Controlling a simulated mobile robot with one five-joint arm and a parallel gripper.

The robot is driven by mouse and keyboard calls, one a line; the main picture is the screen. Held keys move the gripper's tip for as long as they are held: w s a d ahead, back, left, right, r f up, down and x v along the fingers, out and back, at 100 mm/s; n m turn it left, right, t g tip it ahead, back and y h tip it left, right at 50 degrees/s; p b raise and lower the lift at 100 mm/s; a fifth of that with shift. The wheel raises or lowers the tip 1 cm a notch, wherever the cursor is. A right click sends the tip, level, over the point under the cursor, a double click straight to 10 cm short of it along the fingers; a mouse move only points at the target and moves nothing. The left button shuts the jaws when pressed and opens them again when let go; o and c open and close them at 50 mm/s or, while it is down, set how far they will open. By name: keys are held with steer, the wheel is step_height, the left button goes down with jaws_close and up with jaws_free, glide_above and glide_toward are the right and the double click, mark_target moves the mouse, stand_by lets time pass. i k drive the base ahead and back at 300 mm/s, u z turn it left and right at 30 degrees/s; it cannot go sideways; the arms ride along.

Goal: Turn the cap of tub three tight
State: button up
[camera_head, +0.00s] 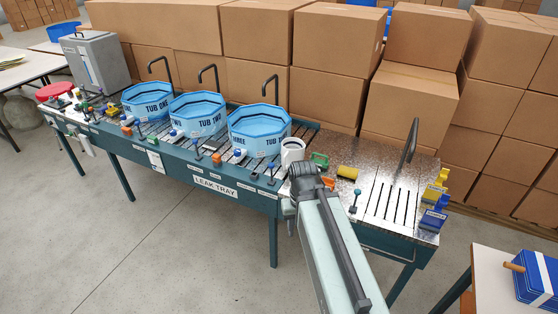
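Tub three (260,130) is a light blue, many-sided tub at the right end of a row of three on the bench. A small white and blue fitting (239,154) sits low at its front left; it may be the cap, but it is too small to tell how tight it is. My arm reaches up from the lower right, and my gripper (303,173) is at its far end, to the right of tub three and apart from the fitting. The fingers cannot be made out. A white hollow cylinder (292,151) stands just beyond the arm's end.
Tub two (199,114) and tub one (147,101) stand to the left, with black hooked spouts behind. The leak tray label (214,186) is on the bench front. A yellow cylinder (347,173), a green piece (320,159) and blue-yellow clamps (435,212) lie right. Cardboard boxes (334,38) stack behind.

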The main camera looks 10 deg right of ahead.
mark_target(237, 152)
steer(key=z, duration=0.45)
steer(key=i, duration=1.5)
steer(key=u, duration=2.9)
